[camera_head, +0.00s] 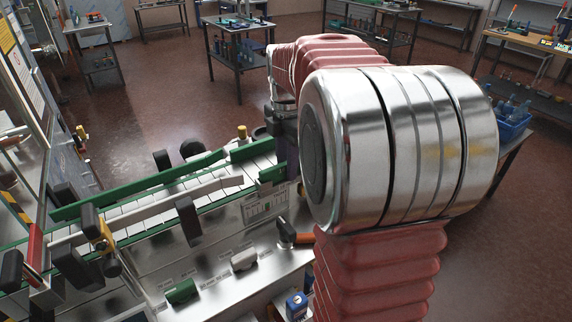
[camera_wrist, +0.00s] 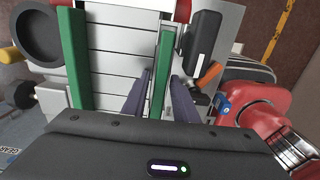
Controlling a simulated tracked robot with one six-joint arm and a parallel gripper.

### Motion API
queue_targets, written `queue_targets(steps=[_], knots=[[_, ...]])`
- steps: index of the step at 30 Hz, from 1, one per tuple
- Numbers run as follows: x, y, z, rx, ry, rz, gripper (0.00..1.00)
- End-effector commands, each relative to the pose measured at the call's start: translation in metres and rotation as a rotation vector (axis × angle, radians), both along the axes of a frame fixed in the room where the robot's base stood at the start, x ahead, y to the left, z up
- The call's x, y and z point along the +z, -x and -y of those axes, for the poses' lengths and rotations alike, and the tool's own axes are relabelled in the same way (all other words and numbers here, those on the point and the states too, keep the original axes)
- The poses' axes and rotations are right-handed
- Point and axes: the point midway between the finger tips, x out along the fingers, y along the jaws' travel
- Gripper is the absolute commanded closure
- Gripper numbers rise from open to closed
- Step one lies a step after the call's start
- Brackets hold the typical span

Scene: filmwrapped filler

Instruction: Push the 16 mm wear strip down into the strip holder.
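A green strip (camera_wrist: 163,88), which looks like the wear strip, runs between my gripper's two dark purple fingers in the wrist view. My gripper (camera_wrist: 161,78) has one finger on each side of it, close to it; whether both touch is not clear. In the head view my arm hides most of my gripper (camera_head: 292,155). A short green piece (camera_head: 272,174) shows just left of it, above the near edge of the slatted conveyor. A pale metal rail (camera_head: 150,203), possibly the strip holder, runs along that edge. How deep the strip sits is hidden.
A second green rail (camera_head: 140,185) lines the far side of the conveyor; it also shows in the wrist view (camera_wrist: 75,60). Dark knobs and brackets (camera_head: 188,220) stand along the near side.

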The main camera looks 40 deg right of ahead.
Motion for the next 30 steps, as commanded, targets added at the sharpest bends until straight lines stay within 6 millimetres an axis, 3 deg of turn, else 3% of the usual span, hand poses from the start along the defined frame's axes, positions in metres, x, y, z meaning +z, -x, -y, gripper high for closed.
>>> queue_targets(steps=[14,30], knots=[[0.008,0.000,0.000,0.000,0.000,0.001,0.69],[0.093,-0.001,0.001,-0.001,0.001,0.003,0.69]])
